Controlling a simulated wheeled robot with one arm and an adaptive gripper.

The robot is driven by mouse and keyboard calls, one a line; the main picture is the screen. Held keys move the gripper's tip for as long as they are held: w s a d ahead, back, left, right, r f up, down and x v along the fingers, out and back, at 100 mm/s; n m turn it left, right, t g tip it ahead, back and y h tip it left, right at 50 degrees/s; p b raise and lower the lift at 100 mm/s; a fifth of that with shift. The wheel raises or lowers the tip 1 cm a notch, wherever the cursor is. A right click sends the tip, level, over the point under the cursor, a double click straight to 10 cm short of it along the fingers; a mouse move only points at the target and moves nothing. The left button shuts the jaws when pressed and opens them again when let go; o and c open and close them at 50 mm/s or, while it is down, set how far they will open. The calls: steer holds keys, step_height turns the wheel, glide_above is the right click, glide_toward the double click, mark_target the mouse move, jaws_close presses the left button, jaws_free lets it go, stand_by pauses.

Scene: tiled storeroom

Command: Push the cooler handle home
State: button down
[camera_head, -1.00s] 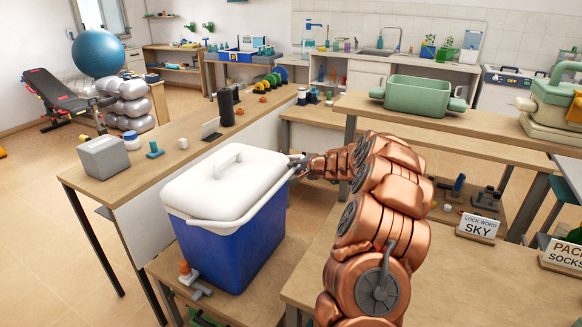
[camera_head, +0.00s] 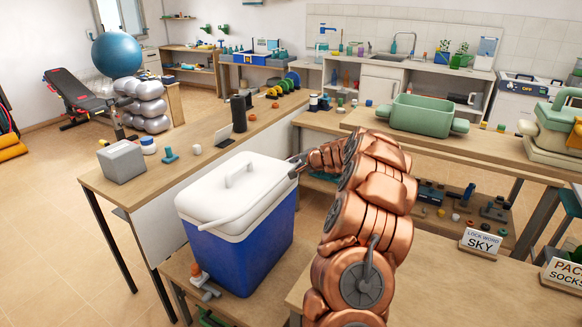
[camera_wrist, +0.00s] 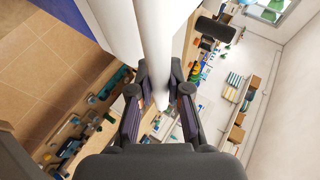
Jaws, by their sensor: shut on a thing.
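The cooler (camera_head: 240,250) has a blue body and a closed white lid (camera_head: 222,188) with a raised grip on top. It stands upright on a low wooden table. Its white swing handle (camera_head: 225,219) runs along the front and right side of the lid. My gripper (camera_head: 297,166) is at the cooler's right rear side, shut on the handle. In the wrist view, the dark fingers (camera_wrist: 160,95) close on a white bar, the handle (camera_wrist: 152,45), with the white lid (camera_wrist: 115,25) beside it. My arm hides the area right of the cooler.
An orange-and-grey fitting (camera_head: 202,284) lies at the low table's front left. A long bench (camera_head: 165,190) runs behind the cooler, bearing a grey box (camera_head: 121,161). A wooden table (camera_head: 440,290) with a sign (camera_head: 481,242) is on the right. Open floor (camera_head: 60,240) lies at left.

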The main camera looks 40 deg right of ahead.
steer(key=shift+w+r, duration=0.15)
steer(key=shift+r, duration=0.15)
steer(key=c, duration=1.1)
jaws_free()
steer(key=shift+a, duration=0.1)
steer(key=v, duration=1.2)
steer(key=shift+f, duration=0.1)
